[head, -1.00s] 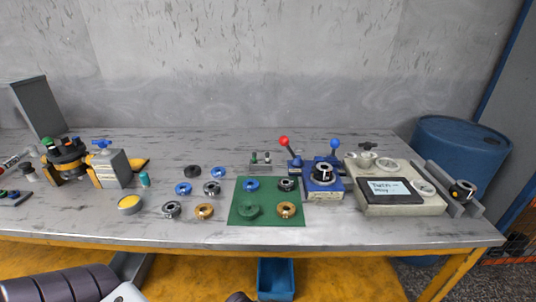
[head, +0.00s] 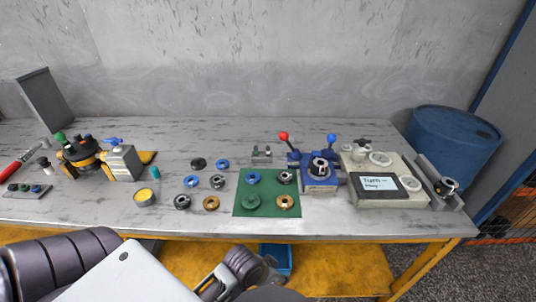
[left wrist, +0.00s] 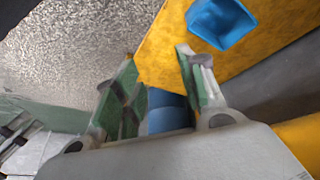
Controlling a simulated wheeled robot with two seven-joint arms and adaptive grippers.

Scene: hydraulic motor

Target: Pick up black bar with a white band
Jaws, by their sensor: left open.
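I cannot clearly make out a black bar with a white band. A short dark cylinder with a pale band (head: 447,187) lies in the grey holder at the right end of the table and may be it; it is small in view. My left gripper (left wrist: 157,54) is open in the left wrist view, its two green-padded fingers apart with nothing held between them. It is low in front of the table, far from that cylinder. In the head view my left arm comes in at the bottom left. My right gripper is not in view.
A blue bin (head: 277,260) is below the table's front edge. On the table (head: 330,215) are a green mat (head: 267,204) with rings, a blue lever fixture (head: 318,186), a beige device (head: 405,196) with a screen and a red bar (head: 20,161). A blue barrel (head: 455,140) stands right.

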